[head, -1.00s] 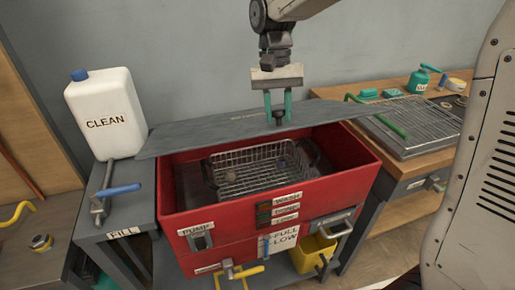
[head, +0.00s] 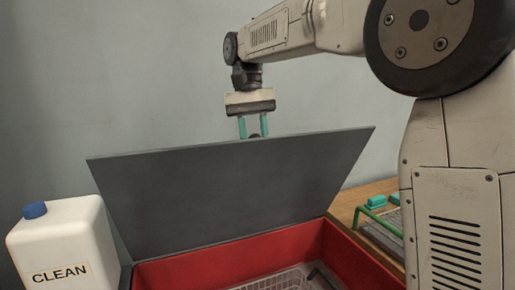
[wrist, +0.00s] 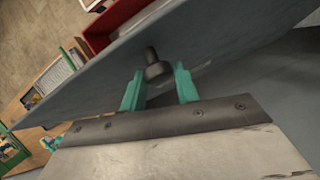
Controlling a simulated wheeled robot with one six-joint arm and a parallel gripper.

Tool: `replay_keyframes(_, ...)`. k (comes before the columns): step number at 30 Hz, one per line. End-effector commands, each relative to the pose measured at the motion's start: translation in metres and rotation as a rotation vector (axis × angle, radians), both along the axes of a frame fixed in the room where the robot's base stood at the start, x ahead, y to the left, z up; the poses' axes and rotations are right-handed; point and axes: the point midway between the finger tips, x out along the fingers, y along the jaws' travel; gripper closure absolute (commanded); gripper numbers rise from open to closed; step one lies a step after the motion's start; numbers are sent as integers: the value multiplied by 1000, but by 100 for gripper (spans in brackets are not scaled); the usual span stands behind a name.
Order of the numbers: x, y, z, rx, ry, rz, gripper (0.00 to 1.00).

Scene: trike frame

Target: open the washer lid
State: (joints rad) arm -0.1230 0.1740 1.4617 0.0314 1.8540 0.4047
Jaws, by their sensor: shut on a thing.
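The grey washer lid (head: 235,190) stands raised and tilted back above the red washer (head: 200,268) in the head view. My gripper (head: 253,134) is at the lid's upper edge, its teal fingers pointing down on a dark knob there. In the wrist view the lid (wrist: 215,50) fills the upper middle, and the knob (wrist: 156,68) stands between the fingers of my gripper (wrist: 160,88). My gripper is shut on the knob, though its contact is partly hidden. A wire basket (head: 280,282) shows inside the open washer.
A white CLEAN jug (head: 65,245) with a blue cap stands close to the left of the lid. A wooden bench (head: 365,200) with teal items and a green-handled rack is at the right. The grey wall (head: 130,70) is behind the lid.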

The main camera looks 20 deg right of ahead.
Motion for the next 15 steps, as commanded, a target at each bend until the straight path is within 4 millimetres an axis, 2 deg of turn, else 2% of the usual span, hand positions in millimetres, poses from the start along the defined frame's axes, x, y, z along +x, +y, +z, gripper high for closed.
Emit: replay_keyframes(15, 5, 8, 1, 0, 50, 9, 100)
